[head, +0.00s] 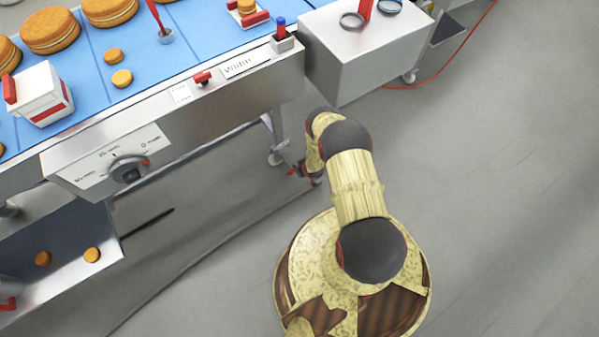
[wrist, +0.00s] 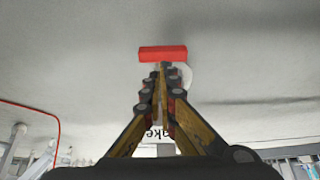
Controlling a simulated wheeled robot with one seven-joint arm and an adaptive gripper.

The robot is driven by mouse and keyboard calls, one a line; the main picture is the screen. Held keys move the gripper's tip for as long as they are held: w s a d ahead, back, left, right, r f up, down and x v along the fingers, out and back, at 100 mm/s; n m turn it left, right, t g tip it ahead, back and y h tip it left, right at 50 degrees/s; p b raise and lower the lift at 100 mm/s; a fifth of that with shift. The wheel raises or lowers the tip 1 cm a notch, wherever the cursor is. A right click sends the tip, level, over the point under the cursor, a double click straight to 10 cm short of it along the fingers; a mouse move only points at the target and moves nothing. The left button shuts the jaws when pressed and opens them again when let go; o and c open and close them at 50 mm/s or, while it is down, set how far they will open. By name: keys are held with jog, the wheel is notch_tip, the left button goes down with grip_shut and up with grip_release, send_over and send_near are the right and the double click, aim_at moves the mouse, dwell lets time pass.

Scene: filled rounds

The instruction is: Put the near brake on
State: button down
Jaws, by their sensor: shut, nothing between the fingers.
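A red bar (wrist: 162,53) shows in the wrist view, straight ahead of my fingertips. My gripper (wrist: 162,72) is shut and empty, its tips right at the lower edge of the bar; I cannot tell whether they touch. Part of a label reading "ake" (wrist: 155,132) shows behind the fingers. In the head view my gripper (head: 303,174) is low beside the near leg (head: 276,150) of the conveyor table, with a small red part (head: 293,171) at its tip. The wheel and brake there are small and partly hidden by my arm.
The blue conveyor (head: 95,75) carries several round biscuits and a white box (head: 42,95). Its steel front has a dial (head: 129,169) and a red switch (head: 202,78). A grey wheeled cabinet (head: 365,50) stands behind my arm. The floor on the right is clear.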

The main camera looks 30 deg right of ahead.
jog(key=s+f+p+v, duration=0.1)
jog(key=p+v, duration=0.2)
jog(key=v, duration=0.6)
jog(key=shift+s, duration=0.45)
jog(key=shift+r, duration=0.15)
